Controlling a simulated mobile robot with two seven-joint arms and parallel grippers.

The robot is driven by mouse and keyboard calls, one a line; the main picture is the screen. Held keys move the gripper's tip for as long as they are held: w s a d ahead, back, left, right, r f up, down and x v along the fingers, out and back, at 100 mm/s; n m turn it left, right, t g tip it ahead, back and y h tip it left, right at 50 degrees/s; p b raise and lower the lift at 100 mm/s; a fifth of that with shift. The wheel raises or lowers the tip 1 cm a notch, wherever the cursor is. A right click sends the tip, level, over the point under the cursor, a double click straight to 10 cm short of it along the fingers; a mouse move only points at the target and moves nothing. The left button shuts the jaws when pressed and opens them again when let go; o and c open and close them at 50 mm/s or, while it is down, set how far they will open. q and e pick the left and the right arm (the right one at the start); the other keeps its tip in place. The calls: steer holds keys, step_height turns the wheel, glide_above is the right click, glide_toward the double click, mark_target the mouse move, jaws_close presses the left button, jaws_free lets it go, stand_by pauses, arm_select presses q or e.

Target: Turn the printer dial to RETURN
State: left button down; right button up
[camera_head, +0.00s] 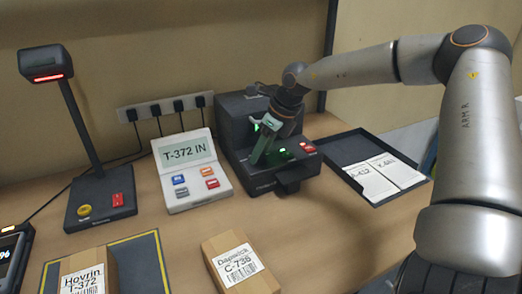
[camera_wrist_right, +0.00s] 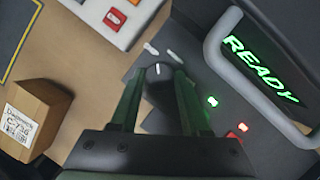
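The dark printer (camera_head: 236,124) stands at the back middle of the table. In the right wrist view its green display (camera_wrist_right: 260,68) reads READY. The dial (camera_wrist_right: 158,72) is a small dark knob with a white pointer mark. Two white label marks sit just beyond it, too small to read. My right gripper (camera_head: 258,160) is down at the printer's front panel. In the wrist view its two fingers (camera_wrist_right: 160,80) stand apart, one on each side of the dial; whether they touch it is unclear. In the head view the gripper hides the dial. My left gripper is out of view.
A grey handle (camera_wrist_right: 216,55) frames the display. Green (camera_head: 284,153) and red (camera_head: 307,148) buttons sit beside the gripper. A T-372 IN panel (camera_head: 218,155) stands left. Boxes (camera_head: 262,277) (camera_head: 111,271), a scanner (camera_head: 78,130) and a dark label tray (camera_head: 340,142) surround the printer.

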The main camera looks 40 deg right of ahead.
jaws_close()
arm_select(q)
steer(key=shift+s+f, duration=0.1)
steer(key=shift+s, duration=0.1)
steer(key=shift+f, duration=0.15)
